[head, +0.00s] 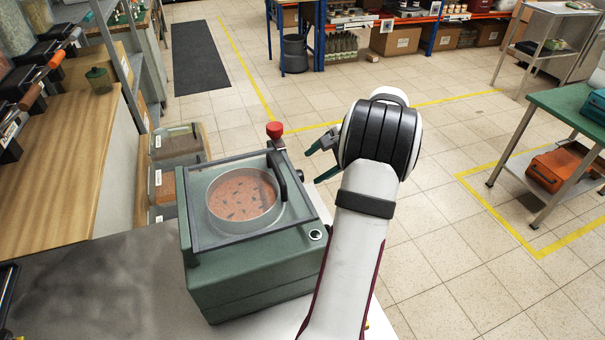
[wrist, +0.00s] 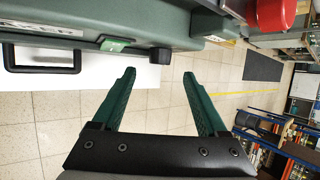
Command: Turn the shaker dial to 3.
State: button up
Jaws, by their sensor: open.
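The shaker (head: 235,278) is a green box with a clear framed lid over a round dish of orange-red contents. It stands on the grey bench in the head view. Its side fills the top of the wrist view (wrist: 80,18). A small black knob (wrist: 160,56), perhaps the dial, sticks out from that side and shows edge-on; no numbers or pointer can be read. My gripper (head: 315,165) is open and empty at the shaker's right side. In the wrist view, its green fingertips (wrist: 158,73) lie either side of the knob's line, apparently short of it.
A red knob (head: 275,130) stands at the shaker's back corner, also in the wrist view (wrist: 276,13). A black lid handle (head: 277,176) rises nearby. A black handle frame (wrist: 42,58) juts from the shaker's side. Open floor lies right of the bench.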

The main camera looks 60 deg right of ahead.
aim_at(302, 173)
jog(key=x, duration=0.7)
